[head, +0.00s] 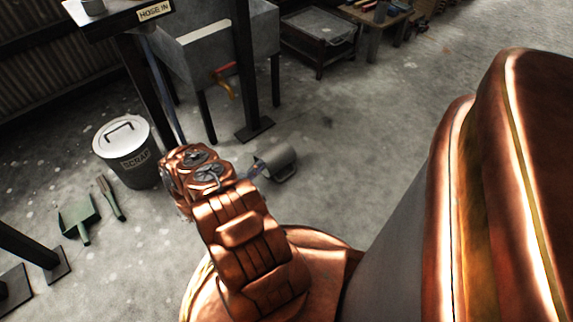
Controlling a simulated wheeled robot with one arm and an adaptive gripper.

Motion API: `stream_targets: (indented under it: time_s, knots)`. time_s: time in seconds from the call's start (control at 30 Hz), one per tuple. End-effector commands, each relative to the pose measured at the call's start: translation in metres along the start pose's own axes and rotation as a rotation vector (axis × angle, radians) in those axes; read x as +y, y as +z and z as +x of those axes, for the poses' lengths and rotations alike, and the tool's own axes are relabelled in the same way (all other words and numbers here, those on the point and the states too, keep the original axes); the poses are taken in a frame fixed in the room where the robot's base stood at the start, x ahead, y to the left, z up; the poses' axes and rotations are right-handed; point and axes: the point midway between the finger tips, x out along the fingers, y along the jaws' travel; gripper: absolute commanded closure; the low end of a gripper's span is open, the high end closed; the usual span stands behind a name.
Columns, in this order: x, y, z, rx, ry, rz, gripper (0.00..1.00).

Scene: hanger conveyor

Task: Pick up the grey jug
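A lidded scrap bin (128,152) stands left of my wrist, with a green dustpan (78,217) and a brush (111,198) nearby. A dark post (243,70) and a grey metal tank (200,45) stand behind. A small grey container (93,6) sits on the "HOSE IN" stand.

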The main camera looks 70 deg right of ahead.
Motion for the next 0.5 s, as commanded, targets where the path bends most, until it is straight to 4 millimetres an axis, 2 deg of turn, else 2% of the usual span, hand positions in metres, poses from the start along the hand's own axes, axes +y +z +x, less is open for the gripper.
stream_targets:
  time_s: [0.17, 0.5]
  knots:
    - [0.005, -0.011, 0.003, 0.003, -0.027, 0.018, 0.65]
    - [0.002, -0.012, 0.03, 0.005, -0.029, 0.019, 0.65]
